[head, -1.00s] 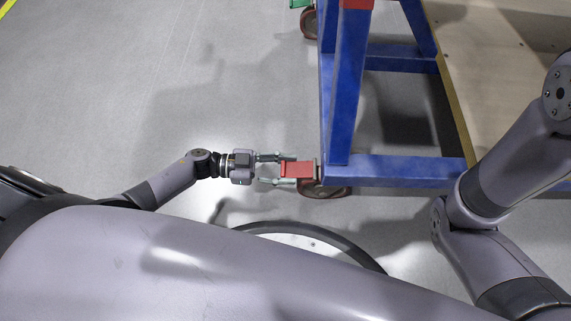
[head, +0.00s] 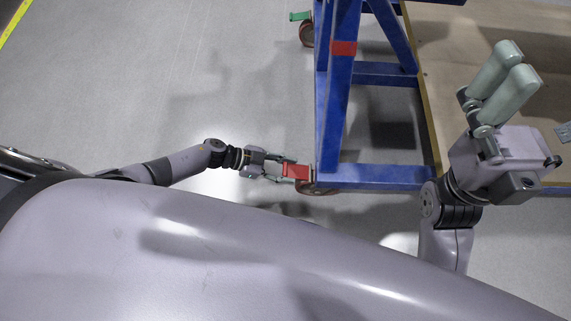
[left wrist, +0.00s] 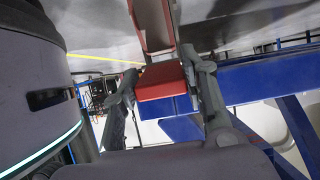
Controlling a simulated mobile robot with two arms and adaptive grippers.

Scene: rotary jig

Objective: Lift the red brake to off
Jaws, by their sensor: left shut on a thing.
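The red brake (head: 296,172) is a small red pedal on the caster at the near left corner of the blue frame. My left gripper (head: 284,168) reaches it from the left and is shut on it. In the left wrist view the brake (left wrist: 162,82) sits between the two fingers, below a caster wheel with a red rim. Its tilt is hard to judge. My right gripper (head: 505,85) is at the upper right of the head view, over the wooden panel and away from the brake. Its two fingers lie close together; whether they touch is unclear.
The blue frame (head: 375,175) carries a wooden panel (head: 440,60) and has a red band (head: 344,48) on one post. Another caster with a green pedal (head: 300,16) stands at the far corner. The grey floor left of the frame is clear.

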